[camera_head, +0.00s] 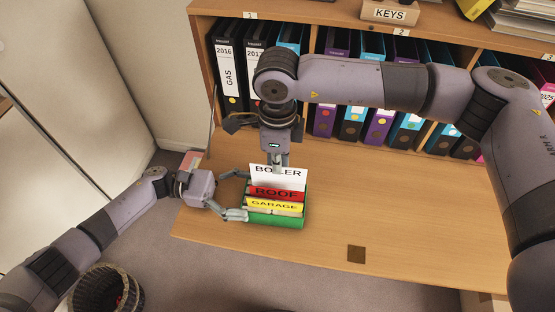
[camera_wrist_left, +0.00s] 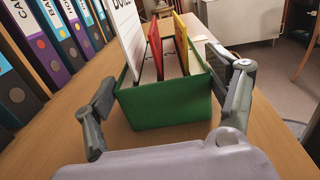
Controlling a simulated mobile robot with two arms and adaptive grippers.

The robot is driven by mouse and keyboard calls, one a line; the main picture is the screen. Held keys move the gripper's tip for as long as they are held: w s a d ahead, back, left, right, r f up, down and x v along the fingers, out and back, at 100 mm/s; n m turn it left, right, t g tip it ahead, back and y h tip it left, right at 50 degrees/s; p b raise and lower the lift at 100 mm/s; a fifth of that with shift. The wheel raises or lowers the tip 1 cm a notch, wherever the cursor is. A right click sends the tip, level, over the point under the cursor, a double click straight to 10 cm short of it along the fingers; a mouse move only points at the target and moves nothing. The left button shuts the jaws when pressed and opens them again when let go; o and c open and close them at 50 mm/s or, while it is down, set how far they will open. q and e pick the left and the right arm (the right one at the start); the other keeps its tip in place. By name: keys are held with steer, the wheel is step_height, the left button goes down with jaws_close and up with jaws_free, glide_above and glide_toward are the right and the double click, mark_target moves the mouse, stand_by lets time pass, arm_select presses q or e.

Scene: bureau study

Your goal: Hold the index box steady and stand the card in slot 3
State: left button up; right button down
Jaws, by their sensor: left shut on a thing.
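The green index box (camera_head: 275,219) stands on the wooden desk top, holding a red ROOF card (camera_head: 275,192) and a yellow GARAGE card (camera_head: 274,204). My left gripper (camera_head: 241,195) is shut on the box, with a finger at either side; the left wrist view also shows the box (camera_wrist_left: 165,108) between them. The white BOILER card (camera_head: 278,180) stands upright behind the red card. My right gripper (camera_head: 279,163) is shut on its top edge from above, one finger covering a letter. In the left wrist view the white card (camera_wrist_left: 128,36) reaches down inside the rim; its lower edge is hidden.
Shelves of binders (camera_head: 228,70) line the back of the desk. My right arm spans above the desk. A dark square (camera_head: 356,254) lies near the front edge, and a wire basket (camera_head: 108,290) stands on the floor.

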steer(key=shift+f, duration=2.35)
stand_by(1.3)
steer(key=c, duration=2.3)
jaws_free()
steer(key=o, duration=0.4)
steer(key=shift+o, duration=0.6)
steer(key=o, duration=0.4)
steer(key=shift+o, duration=0.2)
steer(key=shift+r, duration=0.1)
steer(key=shift+r, duration=3.95)
